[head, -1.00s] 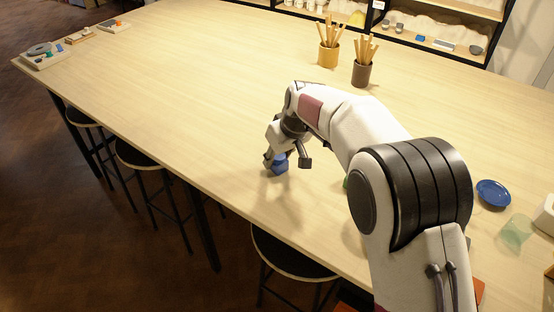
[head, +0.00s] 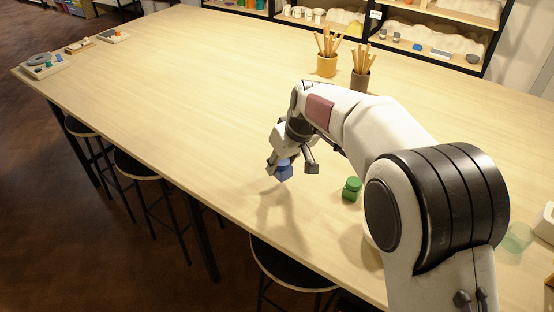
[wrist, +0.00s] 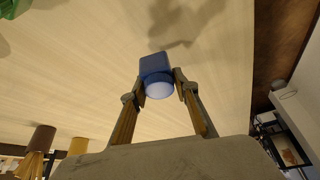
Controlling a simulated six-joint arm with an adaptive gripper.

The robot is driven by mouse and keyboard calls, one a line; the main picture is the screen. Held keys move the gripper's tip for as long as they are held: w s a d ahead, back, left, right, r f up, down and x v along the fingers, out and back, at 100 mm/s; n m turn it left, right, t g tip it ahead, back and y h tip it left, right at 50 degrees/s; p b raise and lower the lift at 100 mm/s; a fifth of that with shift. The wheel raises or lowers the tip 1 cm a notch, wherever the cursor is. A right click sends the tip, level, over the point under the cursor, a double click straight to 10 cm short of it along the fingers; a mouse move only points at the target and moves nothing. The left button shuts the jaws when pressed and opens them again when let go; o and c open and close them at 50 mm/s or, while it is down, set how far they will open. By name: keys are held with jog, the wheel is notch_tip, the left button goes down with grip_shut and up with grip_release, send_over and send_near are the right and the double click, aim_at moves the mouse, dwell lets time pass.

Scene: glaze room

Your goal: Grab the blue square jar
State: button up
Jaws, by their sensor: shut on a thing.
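The blue square jar (head: 284,171) is between the fingers of my gripper (head: 291,168) in the head view, with its shadow on the table to the lower left. In the wrist view the jar (wrist: 156,70) shows its square blue body and a round, pale-topped end facing the camera. My gripper (wrist: 161,90) is shut on it, with one finger on each side. The jar appears to be a little above the table. Part of it is hidden by the fingers in the head view.
A green jar (head: 351,188) stands on the table (head: 170,90) to the right of my gripper. Two tool cups, one orange (head: 327,66) and one dark (head: 360,80), stand at the back. A clear greenish cup (head: 517,238) is at the far right. The table's left part is mostly free.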

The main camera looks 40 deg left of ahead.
jog(key=s+d, duration=0.2)
jog(key=d, duration=0.2)
jog(key=s+d, duration=0.2)
jog(key=d, duration=0.3)
jog(key=s+d, duration=0.2)
jog(key=d, duration=0.3)
jog(key=shift+d, duration=0.2)
